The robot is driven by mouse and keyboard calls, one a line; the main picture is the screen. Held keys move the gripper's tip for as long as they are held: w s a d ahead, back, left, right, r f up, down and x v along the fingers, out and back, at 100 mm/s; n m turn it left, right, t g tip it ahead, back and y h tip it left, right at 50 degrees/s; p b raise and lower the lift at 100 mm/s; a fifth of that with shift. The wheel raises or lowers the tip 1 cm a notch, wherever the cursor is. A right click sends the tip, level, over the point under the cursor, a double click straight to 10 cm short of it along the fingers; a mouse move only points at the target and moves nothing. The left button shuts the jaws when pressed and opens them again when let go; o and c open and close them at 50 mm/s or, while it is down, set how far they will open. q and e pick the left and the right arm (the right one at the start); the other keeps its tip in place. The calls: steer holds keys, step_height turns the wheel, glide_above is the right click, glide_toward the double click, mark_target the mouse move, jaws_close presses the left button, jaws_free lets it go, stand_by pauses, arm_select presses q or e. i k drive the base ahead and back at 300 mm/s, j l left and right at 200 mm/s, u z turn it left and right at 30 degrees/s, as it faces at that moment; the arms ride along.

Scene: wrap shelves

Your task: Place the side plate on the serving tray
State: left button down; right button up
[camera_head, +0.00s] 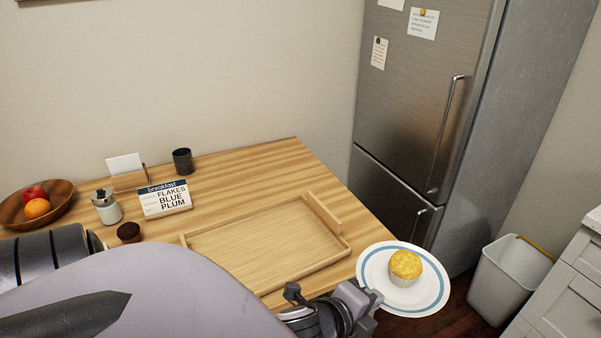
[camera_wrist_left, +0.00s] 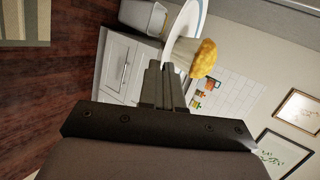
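The side plate (camera_head: 428,295) is white with a blue ring and carries a yellow muffin (camera_head: 405,264). My left gripper (camera_head: 366,303) is shut on the plate's near-left rim and holds it level, just off the table's right edge. In the left wrist view the fingers (camera_wrist_left: 162,82) are together at the rim of the plate (camera_wrist_left: 185,22), seen edge-on, with the muffin (camera_wrist_left: 196,57) beside them. The wooden serving tray (camera_head: 265,243) lies on the table left of the plate, and its visible surface is empty. My arm hides its near-left part. My right gripper is not in view.
On the wooden table (camera_head: 265,165) stand a fruit bowl (camera_head: 62,203), a jar (camera_head: 107,207), a dark muffin (camera_head: 129,232), a breakfast sign (camera_head: 165,199) and a dark cup (camera_head: 183,161). A fridge (camera_head: 415,100) stands behind, and a white bin (camera_head: 508,280) to the right.

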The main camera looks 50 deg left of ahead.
mark_target(253, 250)
steer(key=i+l+z, duration=0.15)
steer(key=z, duration=0.2)
steer(key=i+l+z, duration=0.1)
steer(key=z, duration=0.25)
steer(key=i+u, duration=0.25)
steer(key=i+l+u, duration=0.25)
steer(key=i, duration=0.15)
steer(key=i+u, duration=0.15)
steer(key=u, duration=0.35)
steer(key=i+u, duration=0.15)
steer(key=u, duration=0.3)
steer(key=i+u, duration=0.15)
steer(key=u, duration=0.35)
steer(key=i+l+u, duration=0.1)
steer(key=u, duration=0.4)
steer(key=i+l+u, duration=0.15)
steer(key=u, duration=0.35)
steer(key=i+l+u, duration=0.2)
steer(key=u, duration=0.25)
steer(key=i+l+u, duration=0.1)
steer(key=l+u, duration=0.3)
